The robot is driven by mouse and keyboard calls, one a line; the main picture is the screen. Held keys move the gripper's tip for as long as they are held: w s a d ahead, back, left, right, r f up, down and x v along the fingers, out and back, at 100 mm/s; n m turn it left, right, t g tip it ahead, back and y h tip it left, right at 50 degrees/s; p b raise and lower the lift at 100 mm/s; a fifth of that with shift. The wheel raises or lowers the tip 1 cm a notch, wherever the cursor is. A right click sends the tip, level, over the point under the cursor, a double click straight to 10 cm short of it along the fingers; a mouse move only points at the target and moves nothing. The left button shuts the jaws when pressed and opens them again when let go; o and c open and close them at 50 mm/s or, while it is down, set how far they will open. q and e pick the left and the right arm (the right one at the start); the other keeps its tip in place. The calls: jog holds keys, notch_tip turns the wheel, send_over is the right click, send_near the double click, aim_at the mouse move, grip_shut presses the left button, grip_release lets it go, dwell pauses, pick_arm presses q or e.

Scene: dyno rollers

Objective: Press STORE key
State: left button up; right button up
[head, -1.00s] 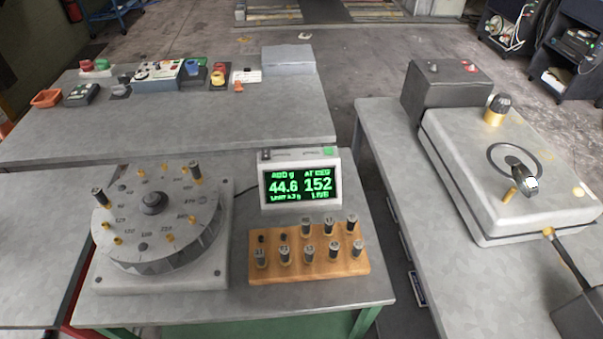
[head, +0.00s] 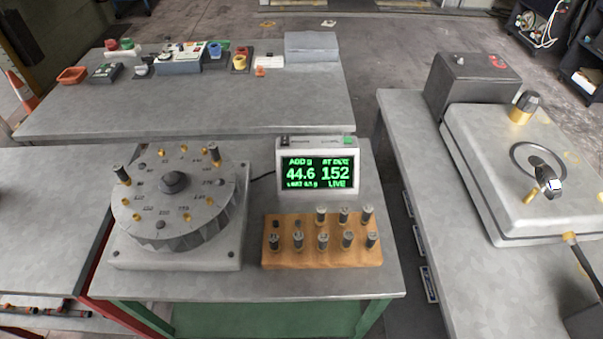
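A white display unit (head: 317,168) stands at the back of the middle bench. Its dark screen shows green text: ADD g 44.6, AT DEG 152 and LIVE. On its top edge are a green key (head: 348,141) at the right and a small dark part (head: 285,141) at the left. The lettering along that edge is too small to read, so I cannot tell which key is STORE. Neither of my grippers is in view.
Left of the display is a round numbered dial (head: 172,204) with two upright pegs. A wooden block (head: 322,256) with several metal weights stands in front of the display. A back bench (head: 190,104) carries coloured switches. A grey machine (head: 530,200) is at the right.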

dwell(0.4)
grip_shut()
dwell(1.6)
